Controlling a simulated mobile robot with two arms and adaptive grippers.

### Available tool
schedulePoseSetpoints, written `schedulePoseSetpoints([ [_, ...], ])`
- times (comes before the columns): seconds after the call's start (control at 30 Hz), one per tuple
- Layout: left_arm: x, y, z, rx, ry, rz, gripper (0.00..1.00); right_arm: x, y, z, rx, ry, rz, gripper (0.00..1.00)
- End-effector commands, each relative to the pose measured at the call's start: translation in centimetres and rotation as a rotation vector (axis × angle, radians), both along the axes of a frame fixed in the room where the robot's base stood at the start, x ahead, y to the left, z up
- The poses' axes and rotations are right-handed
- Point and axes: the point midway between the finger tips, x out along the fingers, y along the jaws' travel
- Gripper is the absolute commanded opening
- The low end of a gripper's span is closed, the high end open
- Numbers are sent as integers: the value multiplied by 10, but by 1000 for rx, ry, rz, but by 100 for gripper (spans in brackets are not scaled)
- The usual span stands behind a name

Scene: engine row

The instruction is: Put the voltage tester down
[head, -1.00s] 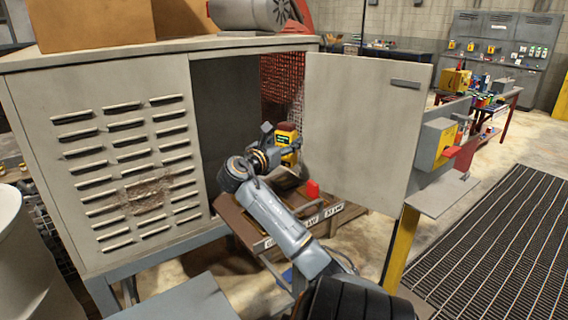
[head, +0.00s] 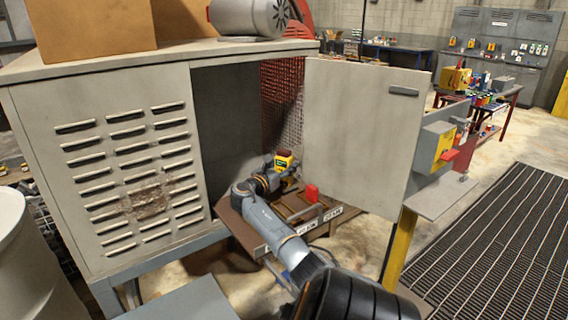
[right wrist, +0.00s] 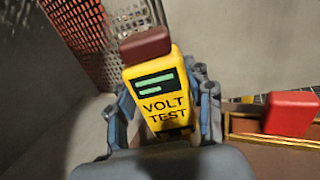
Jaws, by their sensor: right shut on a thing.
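The voltage tester (head: 283,161) is yellow with a dark red top. It shows large in the right wrist view (right wrist: 158,90), upright, with "VOLT TEST" and a small green display facing the camera. My right gripper (right wrist: 162,98) is shut on it, one finger on each side. In the head view the right gripper (head: 282,173) holds it at the open cabinet front, behind the brown wooden tray. Whether the tester's lower end touches anything is hidden. My left gripper is not in view.
The cabinet's open door (head: 362,130) is close on the right. The louvred panel (head: 125,190) is on the left. Red mesh (head: 283,95) is behind.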

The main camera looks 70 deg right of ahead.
Motion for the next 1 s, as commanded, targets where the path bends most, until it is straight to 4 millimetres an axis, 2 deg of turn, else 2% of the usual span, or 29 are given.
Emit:
schedulePoseSetpoints([
  [0.37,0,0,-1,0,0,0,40,0,0,-4,-2,-2,0,12],
  [0.4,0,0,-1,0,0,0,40,0,0,-5,-1,-1,0,54],
  [0.5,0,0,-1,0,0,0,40,0,0,-5,-1,-1,0,74],
  [0.9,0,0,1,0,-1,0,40,0,0,0,-2,-3,0,74],
  [1.0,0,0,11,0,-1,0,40,2,9,3,1,1,1,74],
])
